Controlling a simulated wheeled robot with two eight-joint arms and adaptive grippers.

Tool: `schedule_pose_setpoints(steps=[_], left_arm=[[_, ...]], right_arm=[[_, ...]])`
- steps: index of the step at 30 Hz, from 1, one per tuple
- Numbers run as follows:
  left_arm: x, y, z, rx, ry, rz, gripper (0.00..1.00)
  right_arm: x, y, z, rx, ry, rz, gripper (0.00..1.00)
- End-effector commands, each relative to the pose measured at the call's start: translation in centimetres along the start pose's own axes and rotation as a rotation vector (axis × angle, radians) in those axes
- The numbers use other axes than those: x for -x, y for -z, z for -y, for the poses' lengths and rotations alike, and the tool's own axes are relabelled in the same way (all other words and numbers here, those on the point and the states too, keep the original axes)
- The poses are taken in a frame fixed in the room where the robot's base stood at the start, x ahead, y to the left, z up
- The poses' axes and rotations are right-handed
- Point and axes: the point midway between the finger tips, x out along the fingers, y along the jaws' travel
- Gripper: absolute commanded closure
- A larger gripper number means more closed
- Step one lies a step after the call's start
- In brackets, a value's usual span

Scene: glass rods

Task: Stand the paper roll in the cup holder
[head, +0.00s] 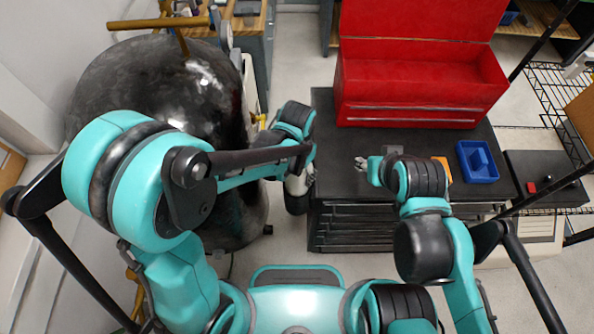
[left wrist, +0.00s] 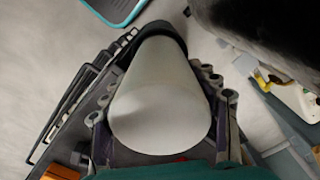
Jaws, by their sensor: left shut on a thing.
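The paper roll (left wrist: 160,105) is a wide white cylinder. My left gripper (head: 306,176) is shut on it, with fingers on both sides in the left wrist view. In the head view the white roll (head: 295,184) shows partly below the gripper, beside the cabinet's left side. The black cup holder (head: 296,203) is directly under it; its dark rim (left wrist: 163,36) curves around the roll's far end in the left wrist view. How deep the roll sits is hidden. My right gripper (head: 362,163) is above the cabinet top; its finger opening is too small to judge.
The black cabinet (head: 335,140) carries an open red toolbox (head: 420,90) and a blue tray (head: 478,162). A large dark glossy round tank (head: 150,85) stands left of the cabinet, leaving a narrow gap. A wire rack (head: 560,100) is at the right.

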Motion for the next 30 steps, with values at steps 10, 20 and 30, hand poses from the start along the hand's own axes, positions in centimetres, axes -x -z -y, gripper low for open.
schedule_pose_setpoints(steps=[10, 20, 30], left_arm=[[-1.23, 0.00, 0.00, 0.000, 0.000, 0.000, 0.98], [-1.19, -0.01, 0.00, 0.000, 0.000, 0.000, 0.16], [-0.58, -0.02, 0.00, 0.000, 0.000, 0.000, 0.16]], right_arm=[[-0.91, -0.65, 0.00, 0.000, 0.000, 0.000, 0.60], [-0.88, -0.62, 0.00, 0.000, 0.000, 0.000, 0.60], [-0.88, -0.63, 0.00, 0.000, 0.000, 0.000, 0.60]])
